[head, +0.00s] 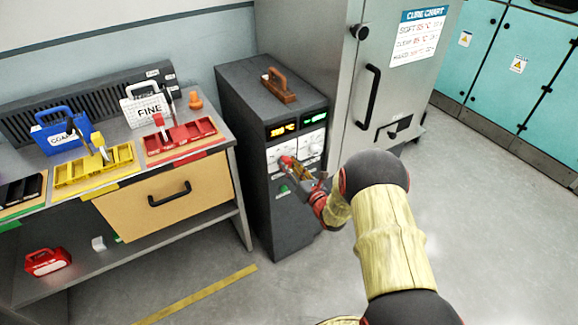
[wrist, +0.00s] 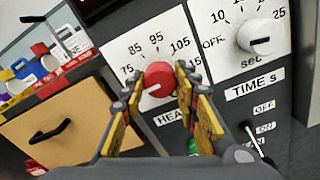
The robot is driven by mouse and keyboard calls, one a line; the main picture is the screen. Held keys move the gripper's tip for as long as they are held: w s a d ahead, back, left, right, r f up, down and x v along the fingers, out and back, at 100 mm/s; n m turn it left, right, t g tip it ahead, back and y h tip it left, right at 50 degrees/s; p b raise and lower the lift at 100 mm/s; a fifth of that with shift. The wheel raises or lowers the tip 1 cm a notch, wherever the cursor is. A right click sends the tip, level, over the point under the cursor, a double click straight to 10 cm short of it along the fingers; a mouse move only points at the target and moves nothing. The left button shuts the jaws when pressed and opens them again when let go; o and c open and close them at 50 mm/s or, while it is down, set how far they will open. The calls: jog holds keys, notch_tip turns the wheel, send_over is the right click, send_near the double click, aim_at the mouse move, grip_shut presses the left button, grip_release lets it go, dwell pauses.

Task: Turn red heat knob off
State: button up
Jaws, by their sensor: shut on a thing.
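The red heat knob (wrist: 158,77) sits on a white dial plate with marks 75, 85, 95 and 105 in the wrist view. Its white pointer line faces lower left, below the 75 mark. The rest of the scale and part of the "HEA..." label are hidden by my fingers. My gripper (wrist: 160,92) is shut on the knob, one finger on each side. In the head view my gripper (head: 292,166) is at the front of the dark control cabinet (head: 258,150), below an orange display (head: 284,129) whose reading is unclear.
A white seconds knob (wrist: 262,37) is right of the red one, with a time toggle switch (wrist: 254,139) below it. A green button (head: 284,189) is under the heat dial. A workbench (head: 240,142) stands left; a grey oven (head: 345,75) stands right.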

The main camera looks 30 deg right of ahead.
jog(key=shift+f+n, duration=0.2)
jog(key=shift+n, duration=0.5)
jog(key=o, duration=1.1)
jog(key=shift+r, duration=0.1)
jog(key=shift+o, duration=0.3)
jog(key=s, duration=1.2)
jog(key=shift+d, duration=0.2)
